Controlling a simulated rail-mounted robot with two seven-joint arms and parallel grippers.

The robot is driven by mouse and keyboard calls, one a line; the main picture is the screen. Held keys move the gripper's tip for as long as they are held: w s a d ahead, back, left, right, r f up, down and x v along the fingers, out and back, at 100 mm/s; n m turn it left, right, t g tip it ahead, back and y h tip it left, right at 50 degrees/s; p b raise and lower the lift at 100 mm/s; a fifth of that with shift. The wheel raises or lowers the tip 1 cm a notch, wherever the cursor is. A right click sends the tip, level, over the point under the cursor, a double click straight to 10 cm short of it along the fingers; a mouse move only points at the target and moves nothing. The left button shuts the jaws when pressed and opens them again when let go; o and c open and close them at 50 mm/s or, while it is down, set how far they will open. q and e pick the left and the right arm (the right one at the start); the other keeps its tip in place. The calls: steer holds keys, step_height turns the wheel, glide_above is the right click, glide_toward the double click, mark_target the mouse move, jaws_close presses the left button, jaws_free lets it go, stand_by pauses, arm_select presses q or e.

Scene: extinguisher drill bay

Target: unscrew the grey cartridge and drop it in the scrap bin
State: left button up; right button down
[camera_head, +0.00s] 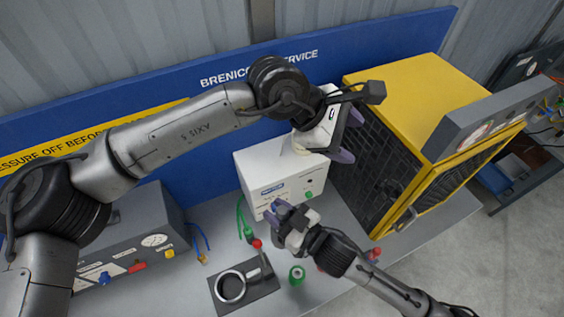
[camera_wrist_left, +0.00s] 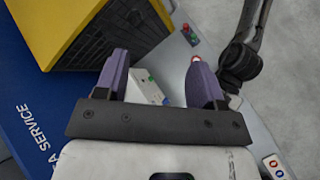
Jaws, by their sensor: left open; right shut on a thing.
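I cannot make out the grey cartridge for certain in either view, and no scrap bin can be identified. My left gripper (camera_head: 338,138) is open and empty, high above the bench between the white box and the yellow cabinet. Its two purple fingers stand wide apart in the left wrist view (camera_wrist_left: 155,68). My right gripper (camera_head: 278,210) is low over the bench, in front of the white box (camera_head: 275,178). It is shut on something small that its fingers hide. A ring-shaped holder (camera_head: 231,289) on a dark plate stands at the bench's front, with a red-knobbed lever (camera_head: 263,258) beside it.
A yellow cabinet (camera_head: 405,95) with dark grilles fills the right end of the bench. A grey gauge unit (camera_head: 135,240) stands at the left. A small green piece (camera_head: 297,275) stands right of the holder. A blue tray (camera_head: 492,178) lies on a side shelf.

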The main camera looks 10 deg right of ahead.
arm_select(q)
steer(key=a+f+m+y, duration=0.3)
steer(key=a+f+y, duration=0.1)
steer(key=a+y, duration=0.15)
steer(key=m+y, duration=0.4)
steer(key=m, duration=0.1)
glide_toward(287, 209)
steer(key=shift+h, duration=0.25)
steer(key=f, duration=0.8)
steer(key=shift+s+a, duration=0.25)
steer(key=shift+s, duration=0.15)
steer(key=c, duration=0.8)
steer(key=shift+s+d, duration=0.1)
steer(key=shift+c, duration=0.2)
